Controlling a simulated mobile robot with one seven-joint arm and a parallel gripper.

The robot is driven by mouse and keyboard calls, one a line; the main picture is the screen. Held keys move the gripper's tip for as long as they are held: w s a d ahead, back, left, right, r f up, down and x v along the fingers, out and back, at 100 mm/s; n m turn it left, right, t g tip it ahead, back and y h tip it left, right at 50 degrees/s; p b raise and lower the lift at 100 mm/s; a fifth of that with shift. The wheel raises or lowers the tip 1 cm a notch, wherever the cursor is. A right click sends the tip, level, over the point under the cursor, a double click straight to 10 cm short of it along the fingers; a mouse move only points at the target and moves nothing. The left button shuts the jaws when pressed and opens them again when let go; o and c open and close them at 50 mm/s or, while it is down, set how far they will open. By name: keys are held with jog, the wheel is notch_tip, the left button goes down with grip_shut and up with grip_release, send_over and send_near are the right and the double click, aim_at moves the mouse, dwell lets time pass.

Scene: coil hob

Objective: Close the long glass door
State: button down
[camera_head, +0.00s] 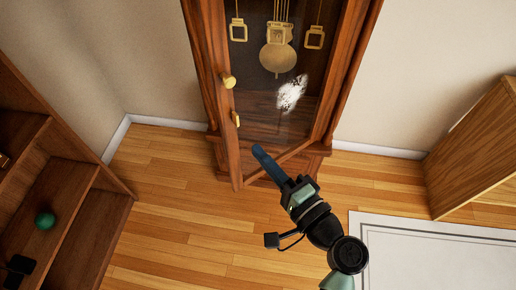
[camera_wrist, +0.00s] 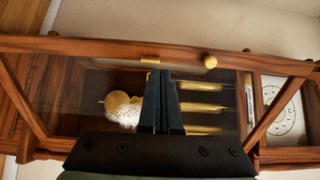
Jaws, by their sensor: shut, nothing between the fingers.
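The long glass door (camera_head: 222,128) of a tall wooden clock stands partly open, its left, knobbed edge swung out from the case. A round brass knob (camera_head: 228,81) and a small brass plate (camera_head: 236,118) sit on that edge. In the wrist view the door's wooden edge (camera_wrist: 100,46) runs across the top, with the knob (camera_wrist: 210,61) right of my fingertips. My gripper (camera_head: 258,150) is shut and empty, in front of the lower part of the door. In the wrist view its fingertips (camera_wrist: 160,74) overlap the glass just below the edge; I cannot tell if they touch.
The clock case (camera_head: 347,70) holds a brass pendulum (camera_head: 278,57) and weights behind the glass. A wooden shelf unit (camera_head: 75,215) with a green ball (camera_head: 45,220) stands left. A wooden cabinet (camera_head: 475,150) and pale rug (camera_head: 430,250) are right. Wood floor (camera_head: 190,220) lies open in front.

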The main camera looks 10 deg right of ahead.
aim_at(225, 113)
jog(key=x, duration=1.1)
